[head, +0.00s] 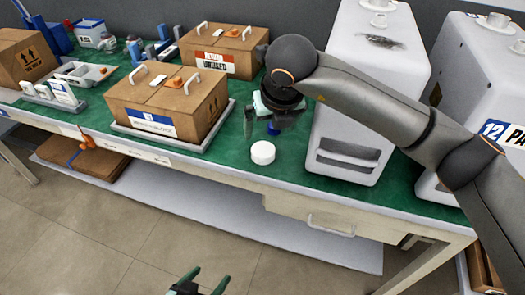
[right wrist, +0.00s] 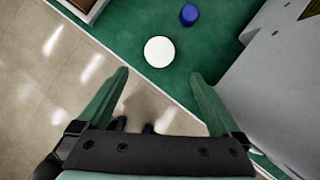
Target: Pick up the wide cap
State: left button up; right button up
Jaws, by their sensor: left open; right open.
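A round white cap (head: 262,152), the wider of two caps, lies on the green bench top near its front edge. In the right wrist view the white cap (right wrist: 159,51) is just beyond the fingertips, roughly centred between them. My right gripper (head: 262,124) is open and empty above the bench, behind the white cap in the head view; its fingers also show in the right wrist view (right wrist: 158,76). A smaller blue cap (right wrist: 190,14) lies close behind the white one, partly hidden by the right gripper in the head view. My left gripper (head: 200,280) is open and empty, low in front of the bench.
A tall white machine (head: 345,130) stands right of the caps, close to the right gripper. A cardboard box (head: 165,105) on a tray is to their left. Another box (head: 222,50) stands behind. The green surface around the white cap is clear.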

aim_at(263, 149)
jog(key=x, duration=1.1)
jog(key=shift+w+f, duration=0.15)
jog(key=shift+f, duration=0.1)
jog(key=c, duration=1.2)
jog(key=shift+r, duration=0.1)
jog(key=shift+c, duration=0.2)
